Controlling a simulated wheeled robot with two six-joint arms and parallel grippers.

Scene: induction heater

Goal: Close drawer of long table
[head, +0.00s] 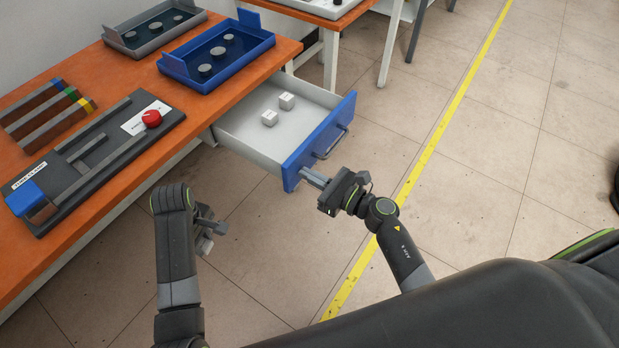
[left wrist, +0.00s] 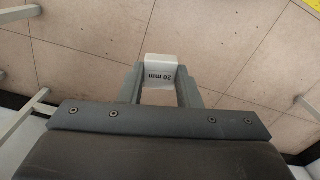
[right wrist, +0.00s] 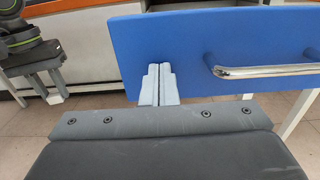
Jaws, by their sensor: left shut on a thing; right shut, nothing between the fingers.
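The long table (head: 120,135) has an orange top, and its drawer (head: 245,130) stands pulled out, with a grey inside and a blue front (head: 305,155). The blue front also shows in the right wrist view (right wrist: 180,45), with its metal bar handle (right wrist: 265,70). Two small white blocks (head: 287,101) lie in the drawer. My right gripper (head: 312,180) is shut and empty, its fingertips at the lower near end of the blue front, beside the handle; whether they touch is unclear. My left gripper (head: 212,228) is shut on a white block marked "20 mm" (left wrist: 160,72), beside the table's edge.
On the tabletop are a blue tray (head: 255,50) and a grey tray (head: 185,20), a dark fixture with a red button (head: 151,118), and several bars with coloured ends (head: 45,105). Another table (head: 330,25) stands behind.

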